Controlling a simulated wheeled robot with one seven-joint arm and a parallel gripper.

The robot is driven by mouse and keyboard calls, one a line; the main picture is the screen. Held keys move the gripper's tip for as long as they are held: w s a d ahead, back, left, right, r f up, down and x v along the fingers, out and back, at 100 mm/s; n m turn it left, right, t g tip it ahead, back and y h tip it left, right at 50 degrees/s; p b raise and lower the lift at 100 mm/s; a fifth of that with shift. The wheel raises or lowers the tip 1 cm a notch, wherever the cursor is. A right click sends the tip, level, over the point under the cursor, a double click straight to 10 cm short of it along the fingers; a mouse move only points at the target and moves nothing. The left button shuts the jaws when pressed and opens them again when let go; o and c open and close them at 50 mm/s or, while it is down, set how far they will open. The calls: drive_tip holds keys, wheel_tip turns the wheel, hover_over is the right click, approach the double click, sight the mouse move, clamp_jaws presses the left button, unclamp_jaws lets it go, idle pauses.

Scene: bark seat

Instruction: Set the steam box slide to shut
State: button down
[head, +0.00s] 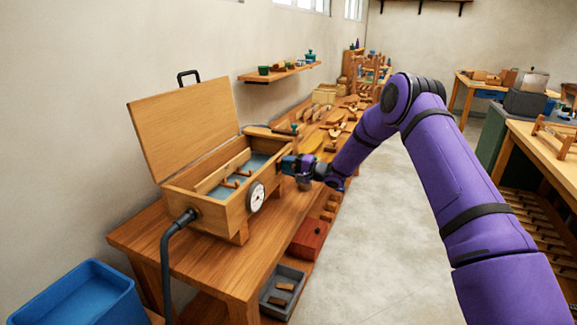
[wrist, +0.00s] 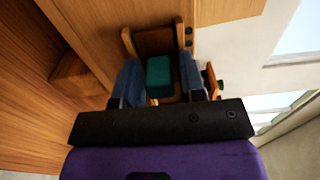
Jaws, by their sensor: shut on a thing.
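The steam box (head: 215,208) is a wooden box on the bench at the left in the head view, with its lid (head: 185,125) standing open. A round white dial (head: 256,197) is on its front face. My gripper (head: 287,165) is at the right end of the box. In the wrist view, my gripper (wrist: 160,80) has its two blue fingers on either side of a teal block (wrist: 159,72) and is shut on it. The block sits at a wooden slot piece on the box, apparently the slide's handle. How far the slide is open cannot be told.
A black hose (head: 167,245) runs from the box's left end. A blue bin (head: 80,295) is at lower left. The bench (head: 200,257) carries several wooden tools beyond the box. A shelf (head: 280,74) is on the wall. Open floor (head: 385,225) lies right of the bench.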

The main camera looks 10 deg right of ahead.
drive_tip(key=c, duration=0.9)
unclamp_jaws()
drive_tip(key=shift+s+a, duration=0.1)
drive_tip(key=shift+s, duration=0.05)
drive_tip(key=v, duration=1)
drive_tip(key=shift+s+d, duration=0.2)
drive_tip(key=shift+d, duration=0.15)
